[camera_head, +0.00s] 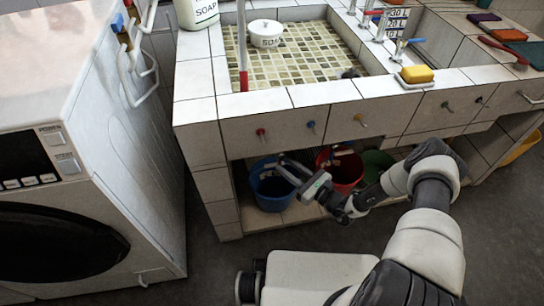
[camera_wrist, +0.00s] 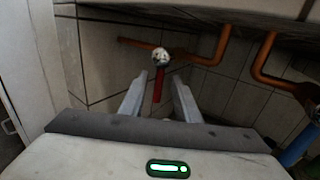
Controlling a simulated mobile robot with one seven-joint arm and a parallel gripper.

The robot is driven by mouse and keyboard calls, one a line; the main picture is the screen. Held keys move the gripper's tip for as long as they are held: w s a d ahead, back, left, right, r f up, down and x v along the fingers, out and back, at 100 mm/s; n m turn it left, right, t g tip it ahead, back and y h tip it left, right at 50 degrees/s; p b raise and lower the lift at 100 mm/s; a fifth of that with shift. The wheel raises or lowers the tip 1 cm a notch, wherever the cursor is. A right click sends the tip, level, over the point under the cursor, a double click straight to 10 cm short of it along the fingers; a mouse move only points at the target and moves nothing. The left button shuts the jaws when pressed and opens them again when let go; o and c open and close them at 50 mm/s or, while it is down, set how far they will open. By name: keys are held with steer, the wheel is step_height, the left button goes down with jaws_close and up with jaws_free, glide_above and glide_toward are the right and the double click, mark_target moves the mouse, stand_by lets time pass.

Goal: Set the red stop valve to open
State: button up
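The red stop valve (camera_wrist: 158,88) shows in the wrist view as a red lever hanging down below a round silver fitting (camera_wrist: 160,56) on a copper-orange pipe. My gripper (camera_wrist: 160,82) is open, with one finger on each side of the lever in the picture. I cannot tell whether the lever is between the fingers or a little beyond them; no contact shows. In the head view my gripper (camera_head: 278,164) reaches under the sink counter's front edge. The counter hides the valve there.
A blue bucket (camera_head: 272,190), a red bucket (camera_head: 341,180) and a green one stand below the counter. Another copper pipe (camera_wrist: 262,60) and a blue part (camera_wrist: 300,146) are at the right in the wrist view. A washing machine (camera_head: 90,170) stands left.

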steer(key=b+x, duration=0.1)
steer(key=x, duration=0.6)
steer(key=shift+w+a, duration=0.2)
jaws_close()
